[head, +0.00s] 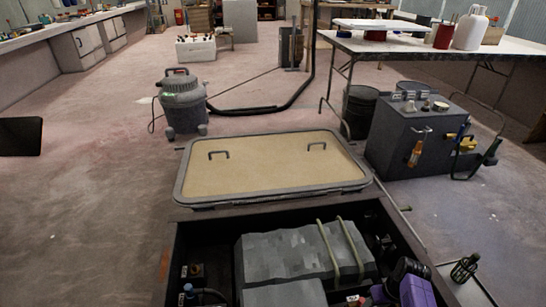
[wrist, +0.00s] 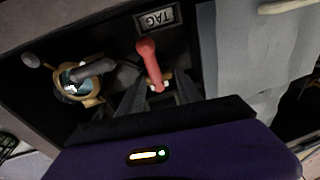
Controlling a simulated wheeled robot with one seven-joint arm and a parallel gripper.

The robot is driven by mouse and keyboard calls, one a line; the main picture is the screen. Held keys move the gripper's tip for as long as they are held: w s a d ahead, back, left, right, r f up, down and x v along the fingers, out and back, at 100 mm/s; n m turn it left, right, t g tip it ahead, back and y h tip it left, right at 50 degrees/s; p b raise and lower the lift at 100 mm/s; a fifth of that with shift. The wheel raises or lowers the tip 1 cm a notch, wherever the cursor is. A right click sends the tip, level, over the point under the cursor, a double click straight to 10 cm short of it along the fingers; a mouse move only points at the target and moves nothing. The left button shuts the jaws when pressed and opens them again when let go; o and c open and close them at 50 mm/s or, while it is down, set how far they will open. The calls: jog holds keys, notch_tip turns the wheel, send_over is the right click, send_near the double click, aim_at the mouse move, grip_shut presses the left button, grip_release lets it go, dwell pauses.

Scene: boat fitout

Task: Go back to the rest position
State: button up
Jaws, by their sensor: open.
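My gripper (head: 410,285) shows as a purple body at the bottom right of the head view, low inside an open dark compartment (head: 172,262). In the wrist view its dark fingers (wrist: 160,90) are apart. A red lever handle (wrist: 150,62) stands just beyond and between the fingers in that view; whether they touch it I cannot tell. A brass fitting (wrist: 97,92) with a grey lever sits to the left of the fingers. A plate marked TAG (wrist: 156,19) is on the dark wall behind the red handle.
A grey strapped block (head: 285,255) fills the compartment's middle. A beige hatch lid (head: 270,168) with two handles lies behind. A grey tool cabinet (head: 395,140) stands right, a shop vacuum (head: 183,105) back left, a folding table (head: 440,47) back right. The left floor is largely clear.

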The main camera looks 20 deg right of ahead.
jog(key=w+d+r+m+t+h, duration=0.1)
jog(key=w+d+r+t+h, duration=0.25)
jog(key=w+d+r, duration=0.2)
jog(key=s+a+r+t+h, duration=0.1)
jog(key=a+r+t+h, duration=0.2)
jog(key=r, duration=0.3)
jog(key=s+a+r+n+t, duration=0.1)
jog(key=s+a+r+t, duration=0.2)
jog(key=s+a+r, duration=0.35)
jog(key=s+a+r+n+t+y, duration=0.1)
jog(key=s+a+r+t, duration=0.15)
jog(key=a+r, duration=0.6)
jog(key=s+a+r+t, duration=0.2)
jog(key=s+a+r, duration=0.35)
jog(key=a, duration=0.25)
jog(key=s+a+r+n+y, duration=0.35)
jog(key=s+a+r, duration=0.4)
jog(key=s, duration=0.35)
notch_tip(320, 180, up, 30)
jog(key=y+p, duration=0.1)
jog(key=p, duration=3)
jog(key=shift+a+r+m+g, duration=0.15)
jog(key=shift+a+m+g, duration=0.2)
jog(key=shift+a, duration=0.1)
